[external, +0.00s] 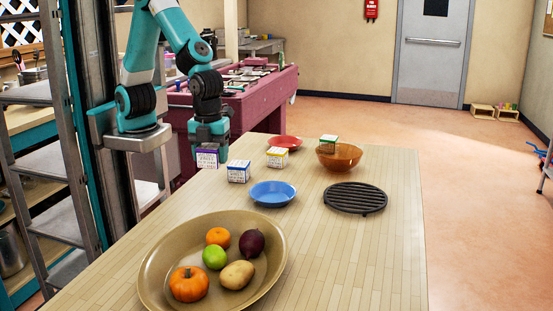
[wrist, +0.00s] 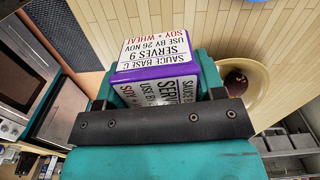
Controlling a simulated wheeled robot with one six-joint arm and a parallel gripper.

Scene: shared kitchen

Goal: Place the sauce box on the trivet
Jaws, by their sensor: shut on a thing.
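The sauce box (external: 207,159) is white with a purple edge and is held at the left side of the table. In the wrist view its label on the box (wrist: 158,50) reads "SAUCE BASE C", "SERVES 9" and "SOY + WHEAT". My gripper (external: 208,146) is shut on it from above, with teal fingers on both sides. The trivet (external: 355,198) is a round black slatted grate lying flat at the right of the table, with nothing on it. The box is well to the left of the trivet. The trivet does not show in the wrist view.
A blue-edged box (external: 238,172), a yellow-edged box (external: 278,157) and a blue plate (external: 273,194) lie between box and trivet. Behind are a red plate (external: 285,142) and a wooden bowl (external: 339,160) with a green-edged box (external: 328,141). A large produce bowl (external: 160,255) stands in front.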

